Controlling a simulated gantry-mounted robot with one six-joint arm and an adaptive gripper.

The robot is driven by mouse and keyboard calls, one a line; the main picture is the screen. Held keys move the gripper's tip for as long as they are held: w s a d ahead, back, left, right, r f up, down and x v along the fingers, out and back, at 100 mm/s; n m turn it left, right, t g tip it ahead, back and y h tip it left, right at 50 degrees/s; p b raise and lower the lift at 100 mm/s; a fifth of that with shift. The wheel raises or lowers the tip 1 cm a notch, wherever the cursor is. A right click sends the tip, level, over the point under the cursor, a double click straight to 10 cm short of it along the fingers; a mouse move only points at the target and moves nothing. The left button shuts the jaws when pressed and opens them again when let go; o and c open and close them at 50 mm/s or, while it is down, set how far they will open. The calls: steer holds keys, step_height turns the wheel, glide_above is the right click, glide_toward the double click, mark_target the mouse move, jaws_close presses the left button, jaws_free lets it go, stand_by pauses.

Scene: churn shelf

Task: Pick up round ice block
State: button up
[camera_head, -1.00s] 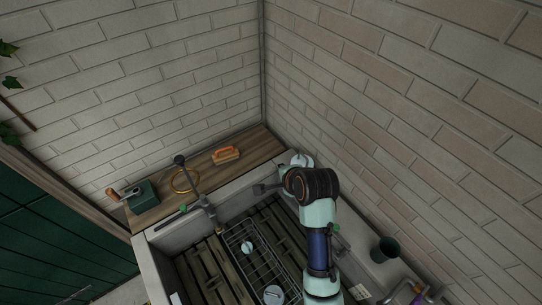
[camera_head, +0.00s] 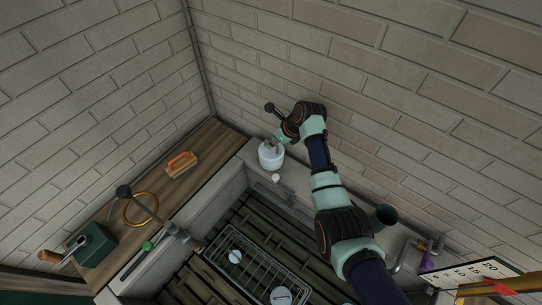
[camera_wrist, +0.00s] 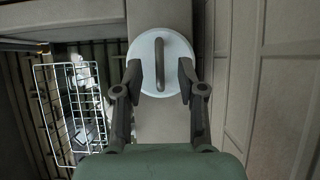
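A pale round block (camera_head: 271,158) with a grey bar handle stands upright on the sink's far ledge, near the wall corner. In the wrist view it is a white disc (camera_wrist: 146,72) with a dark handle across its middle. My gripper (camera_wrist: 160,78) is open, its two fingers at either side of the disc's near half. I cannot tell whether they touch it. In the head view my gripper (camera_head: 279,142) is right at the block's top. Two similar pale round pieces with handles lie on the wire rack, one near its middle (camera_head: 234,257) and one at its near end (camera_head: 281,296).
The wire rack (camera_head: 262,262) lies over dark slats in the sink. A brick wall stands close on the right. A green cup (camera_head: 385,215) and a tap (camera_head: 419,250) are on the right ledge.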

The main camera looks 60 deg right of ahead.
mark_target(271, 152)
steer(key=x, duration=0.2)
steer(key=shift+w+f, duration=0.2)
steer(key=shift+f, duration=0.15)
steer(key=shift+c, duration=0.2)
jaws_close()
steer(key=shift+r, duration=0.15)
